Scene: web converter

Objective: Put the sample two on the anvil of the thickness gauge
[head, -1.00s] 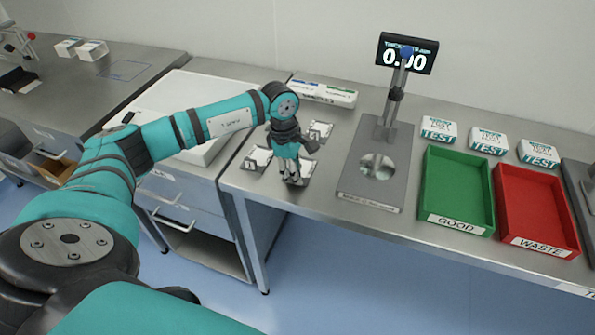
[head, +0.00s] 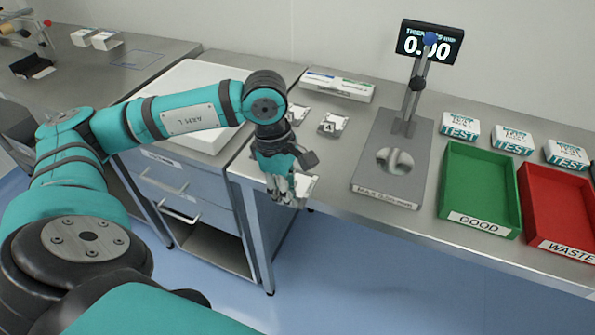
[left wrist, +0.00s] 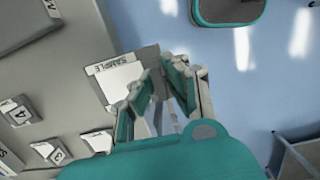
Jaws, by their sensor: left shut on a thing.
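My left gripper (head: 290,198) is shut on a flat white sample card with a grey border (left wrist: 122,80). The card carries a "SAMPLE" strip; its number is hidden. It also shows beside the fingers in the head view (head: 306,187), at the table's front edge, left of the gauge. My right gripper is not in view.
Card 4 (head: 333,124) and card 3 (left wrist: 48,150) lie on the table behind the gripper, with another card (left wrist: 99,140) nearby. A green GOOD tray (head: 478,222) and red WASTE tray (head: 560,243) stand right of the gauge. Several TEST boxes (head: 460,127) stand behind them.

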